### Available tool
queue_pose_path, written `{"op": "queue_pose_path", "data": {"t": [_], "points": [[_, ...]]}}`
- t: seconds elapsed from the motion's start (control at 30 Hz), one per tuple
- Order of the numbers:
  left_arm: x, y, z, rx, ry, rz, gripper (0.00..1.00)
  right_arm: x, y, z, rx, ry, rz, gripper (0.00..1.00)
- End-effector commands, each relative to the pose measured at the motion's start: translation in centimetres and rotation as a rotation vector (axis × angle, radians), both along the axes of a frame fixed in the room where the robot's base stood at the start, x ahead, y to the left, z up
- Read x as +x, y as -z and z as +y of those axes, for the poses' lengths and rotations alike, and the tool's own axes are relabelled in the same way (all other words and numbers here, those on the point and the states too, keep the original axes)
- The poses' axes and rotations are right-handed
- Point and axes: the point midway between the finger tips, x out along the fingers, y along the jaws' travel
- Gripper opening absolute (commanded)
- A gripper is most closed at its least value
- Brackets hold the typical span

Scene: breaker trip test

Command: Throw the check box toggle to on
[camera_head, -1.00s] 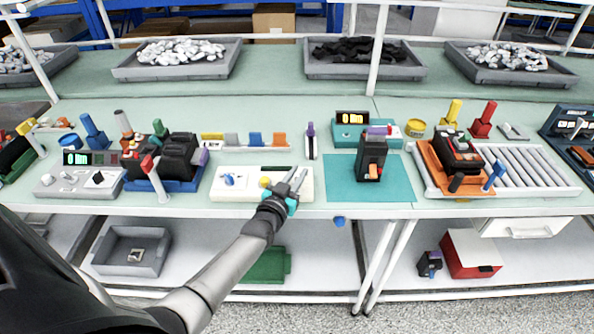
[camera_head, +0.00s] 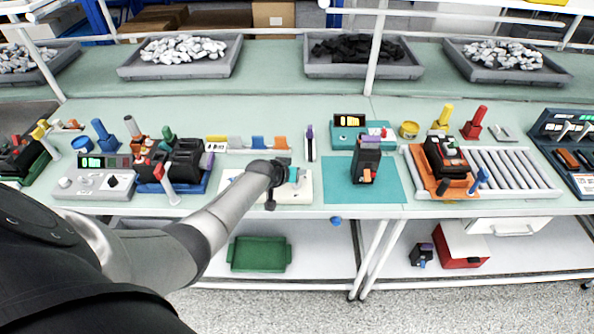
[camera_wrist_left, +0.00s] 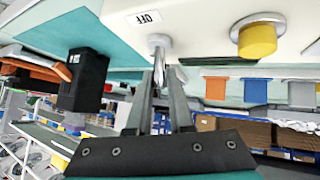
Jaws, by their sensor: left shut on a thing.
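The white check box (camera_head: 303,194) lies at the front edge of the bench, mostly covered by my left arm in the head view. In the left wrist view, which is upside down, the box's pale panel (camera_wrist_left: 200,18) carries an OFF label (camera_wrist_left: 148,17) and a round yellow button (camera_wrist_left: 257,40). The metal toggle (camera_wrist_left: 160,45) stands on a round collar beside the OFF label. My left gripper (camera_wrist_left: 162,80) is shut on the toggle's lever. The gripper (camera_head: 291,176) also shows in the head view, over the box, with the toggle hidden. My right gripper is out of view.
A black breaker (camera_head: 366,160) stands on a teal mat (camera_head: 390,190) right of the check box. A grey device with a green display (camera_head: 92,162) and a blue fixture with black parts (camera_head: 188,160) stand to the left. An orange tray (camera_head: 425,180) is farther right.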

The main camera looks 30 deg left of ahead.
Motion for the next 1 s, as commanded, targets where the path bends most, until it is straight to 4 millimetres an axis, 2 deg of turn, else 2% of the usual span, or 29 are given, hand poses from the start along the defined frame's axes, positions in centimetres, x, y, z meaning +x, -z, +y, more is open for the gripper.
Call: {"op": "queue_pose_path", "data": {"t": [0.3,0.77,0.8,1.0], "points": [[0.29,0.23,0.27,-0.047,0.000,0.078,0.00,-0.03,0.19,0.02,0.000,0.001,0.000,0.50],[0.25,0.32,0.27,-0.052,0.000,0.088,0.00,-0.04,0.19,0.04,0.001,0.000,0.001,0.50],[0.25,0.32,0.27,-0.052,0.000,0.088,0.23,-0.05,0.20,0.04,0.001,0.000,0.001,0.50],[0.29,0.27,0.25,-0.052,0.000,0.087,0.45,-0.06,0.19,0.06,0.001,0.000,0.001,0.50]]}}
